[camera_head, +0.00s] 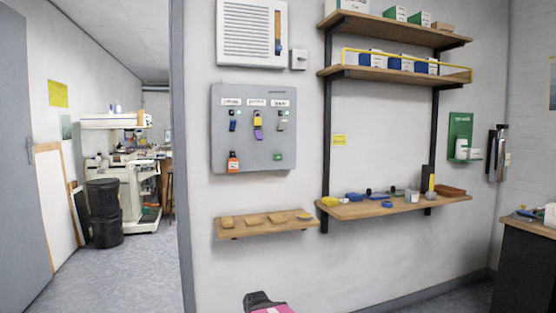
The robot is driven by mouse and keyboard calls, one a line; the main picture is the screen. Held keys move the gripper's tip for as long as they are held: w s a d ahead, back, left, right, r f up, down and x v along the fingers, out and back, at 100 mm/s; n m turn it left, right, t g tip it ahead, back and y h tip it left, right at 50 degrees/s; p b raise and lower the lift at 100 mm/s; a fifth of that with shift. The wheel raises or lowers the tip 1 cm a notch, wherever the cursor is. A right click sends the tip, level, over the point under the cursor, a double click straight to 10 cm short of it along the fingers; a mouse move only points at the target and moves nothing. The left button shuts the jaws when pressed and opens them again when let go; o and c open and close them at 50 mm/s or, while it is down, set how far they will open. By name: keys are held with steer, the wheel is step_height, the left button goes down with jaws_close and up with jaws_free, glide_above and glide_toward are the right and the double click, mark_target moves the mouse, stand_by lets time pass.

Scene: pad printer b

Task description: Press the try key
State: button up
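No key marked "try" can be made out. A cream-coloured machine (136,190), which looks like the pad printer, stands far off in the room beyond the opening on the left. It is too small to read any keys on it. My gripper's fingers do not show in this view. A dark and pink piece (266,303) juts in at the bottom edge, and I cannot tell what it is.
A grey wall panel (274,155) with hanging tags is ahead. Wooden shelves (440,207) with small items jut from the wall. A wall edge (181,160) borders the opening. Floor (122,272) is clear in the opening.

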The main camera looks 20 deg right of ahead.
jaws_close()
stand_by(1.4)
